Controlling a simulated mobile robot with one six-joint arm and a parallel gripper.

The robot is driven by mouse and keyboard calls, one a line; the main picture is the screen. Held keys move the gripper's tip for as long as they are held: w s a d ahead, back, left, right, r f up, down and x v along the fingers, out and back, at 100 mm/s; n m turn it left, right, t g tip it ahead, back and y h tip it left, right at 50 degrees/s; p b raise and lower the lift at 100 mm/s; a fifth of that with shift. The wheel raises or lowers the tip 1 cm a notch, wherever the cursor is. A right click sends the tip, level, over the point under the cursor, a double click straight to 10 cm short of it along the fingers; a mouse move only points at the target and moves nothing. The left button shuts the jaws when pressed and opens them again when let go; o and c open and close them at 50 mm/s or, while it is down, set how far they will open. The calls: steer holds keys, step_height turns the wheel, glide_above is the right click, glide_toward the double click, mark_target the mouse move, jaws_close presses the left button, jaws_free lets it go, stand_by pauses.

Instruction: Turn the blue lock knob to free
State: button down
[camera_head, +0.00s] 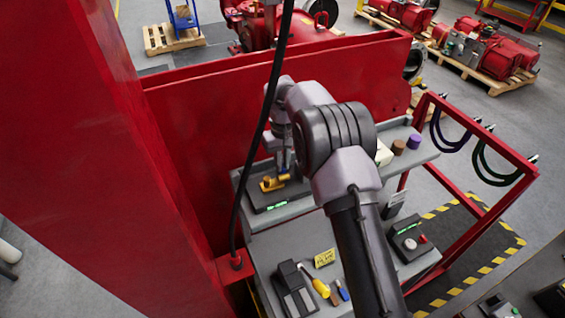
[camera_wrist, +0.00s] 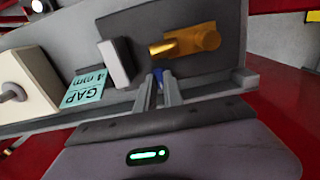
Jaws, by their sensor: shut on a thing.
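The blue lock knob (camera_wrist: 158,74) shows as a small blue patch between my fingertips in the wrist view; most of it is hidden by the fingers. My gripper (camera_wrist: 158,84) is shut on it. A gold lever (camera_wrist: 190,43) sits on the dark plate just beyond the fingertips. In the head view my gripper (camera_head: 285,163) points down at the dark unit (camera_head: 262,195) on the bench, close to the gold lever (camera_head: 273,183). The knob's turn position cannot be made out.
In the wrist view a light grey block (camera_wrist: 115,62), a "GAP 4 mm" label (camera_wrist: 86,87) and a cream box (camera_wrist: 28,82) stand left of the lever. In the head view a red panel (camera_head: 205,130) rises behind the bench. A yellow-handled tool (camera_head: 320,287) lies in front.

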steer(key=c, duration=1.5)
jaws_free()
steer(key=shift+o, duration=0.2)
steer(key=shift+r, duration=0.1)
step_height(320, 180, up, 17)
steer(key=shift+p, duration=0.3)
steer(key=shift+r, duration=0.1)
